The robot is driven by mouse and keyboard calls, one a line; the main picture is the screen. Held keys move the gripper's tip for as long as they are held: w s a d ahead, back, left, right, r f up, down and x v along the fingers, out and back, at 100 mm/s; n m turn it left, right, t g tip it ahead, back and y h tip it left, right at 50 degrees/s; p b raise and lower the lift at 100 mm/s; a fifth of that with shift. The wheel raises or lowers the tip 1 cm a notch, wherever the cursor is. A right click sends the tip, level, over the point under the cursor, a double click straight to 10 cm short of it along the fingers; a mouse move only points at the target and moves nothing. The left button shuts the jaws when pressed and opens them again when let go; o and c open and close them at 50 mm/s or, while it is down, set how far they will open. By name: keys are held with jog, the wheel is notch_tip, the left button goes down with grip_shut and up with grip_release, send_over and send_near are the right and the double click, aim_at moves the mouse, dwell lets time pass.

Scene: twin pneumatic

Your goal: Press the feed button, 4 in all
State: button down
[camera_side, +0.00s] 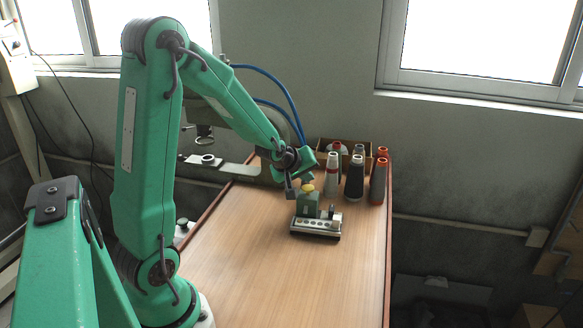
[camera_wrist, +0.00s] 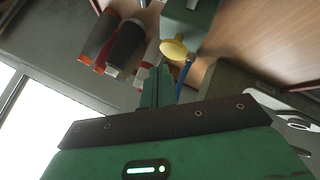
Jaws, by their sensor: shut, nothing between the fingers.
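The feed button is a yellow cap (camera_side: 308,188) on top of a green box (camera_side: 308,206), which stands on a light base strip (camera_side: 316,227) with a row of round marks. In the wrist view the yellow cap (camera_wrist: 173,49) is just beyond my fingertips, with the green box (camera_wrist: 193,20) behind it. My gripper (camera_side: 290,192) is just left of the cap in the side view. In the wrist view my gripper (camera_wrist: 157,72) is shut and empty. Whether the fingertips touch the cap cannot be told.
Several thread cones (camera_side: 354,178) stand to the right, behind the box, with an open carton (camera_side: 345,148) beyond. A sewing machine arm (camera_side: 225,167) and blue hoses (camera_side: 280,88) are to the left. The front of the wooden table (camera_side: 290,280) is clear.

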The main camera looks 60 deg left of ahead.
aim_at(306, 188)
jog(key=shift+f, duration=1.35)
dwell(1.8)
jog(key=shift+r, duration=0.2)
dwell(0.3)
jog(key=shift+r, duration=1.1)
jog(key=shift+a+r, duration=0.1)
jog(key=shift+r, duration=2.45)
dwell(0.7)
